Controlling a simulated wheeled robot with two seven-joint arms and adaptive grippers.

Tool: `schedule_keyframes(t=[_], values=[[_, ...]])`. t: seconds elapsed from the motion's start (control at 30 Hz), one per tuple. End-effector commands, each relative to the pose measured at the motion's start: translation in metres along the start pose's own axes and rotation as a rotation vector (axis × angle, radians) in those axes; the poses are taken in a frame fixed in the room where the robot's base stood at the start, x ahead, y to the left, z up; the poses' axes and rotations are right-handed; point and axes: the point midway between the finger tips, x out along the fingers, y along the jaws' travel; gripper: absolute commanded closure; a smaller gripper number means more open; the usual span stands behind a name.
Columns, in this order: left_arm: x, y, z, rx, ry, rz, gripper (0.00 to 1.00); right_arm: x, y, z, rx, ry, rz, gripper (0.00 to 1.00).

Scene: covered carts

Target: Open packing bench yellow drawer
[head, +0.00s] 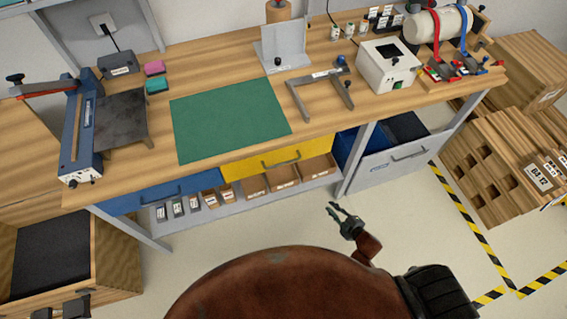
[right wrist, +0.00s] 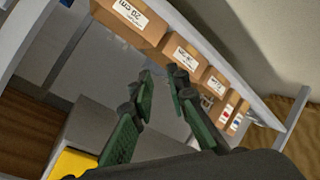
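The yellow drawer (head: 247,168) sits under the front edge of the packing bench (head: 225,85), right of a blue drawer (head: 165,192). It looks shut, and a bar handle (head: 282,163) runs across its front. My right gripper (head: 334,209) is low in front of the bench, right of the handle and apart from it. It is open and empty; the right wrist view shows a gap between its green-padded fingers (right wrist: 162,76). A yellow patch (right wrist: 75,163) shows at the lower left of that view; I cannot tell what it is. My left gripper is not in view.
Labelled cardboard boxes (head: 284,176) line the shelf below the drawer; they show in the right wrist view (right wrist: 183,57). A wooden crate (head: 118,270) is at lower left. The floor in front is clear.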

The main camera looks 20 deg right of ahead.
Motion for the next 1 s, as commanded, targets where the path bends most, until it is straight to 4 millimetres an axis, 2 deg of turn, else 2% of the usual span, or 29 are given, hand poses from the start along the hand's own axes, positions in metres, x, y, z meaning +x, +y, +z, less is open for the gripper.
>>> schedule_keyframes(t=[0.03, 0.07, 0.1, 0.2, 0.3, 0.33, 0.4, 0.53, 0.83, 1.0], values=[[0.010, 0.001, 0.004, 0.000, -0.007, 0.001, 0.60, 0.013, 0.039, -0.038, -0.127, 0.121, 0.061, 0.85], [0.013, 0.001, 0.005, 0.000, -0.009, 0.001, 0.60, 0.017, 0.060, -0.064, -0.201, 0.191, 0.095, 0.85], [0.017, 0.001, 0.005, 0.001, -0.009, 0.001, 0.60, 0.018, 0.085, -0.097, -0.302, 0.281, 0.140, 0.85], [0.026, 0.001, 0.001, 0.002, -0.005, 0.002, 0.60, 0.007, 0.127, -0.174, -0.528, 0.483, 0.245, 0.85], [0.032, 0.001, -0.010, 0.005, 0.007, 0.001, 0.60, -0.012, 0.149, -0.232, -0.706, 0.638, 0.327, 0.85], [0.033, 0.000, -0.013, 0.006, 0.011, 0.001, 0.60, -0.018, 0.153, -0.244, -0.748, 0.673, 0.346, 0.85], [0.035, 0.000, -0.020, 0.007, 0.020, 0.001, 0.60, -0.028, 0.158, -0.266, -0.819, 0.733, 0.379, 0.85], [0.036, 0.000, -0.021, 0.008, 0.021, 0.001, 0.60, -0.034, 0.161, -0.286, -0.874, 0.781, 0.406, 0.85], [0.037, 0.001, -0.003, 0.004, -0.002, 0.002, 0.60, -0.005, 0.162, -0.321, -0.872, 0.783, 0.408, 0.85], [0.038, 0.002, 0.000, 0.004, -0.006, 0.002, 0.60, 0.009, 0.162, -0.335, -0.870, 0.780, 0.405, 0.85]])
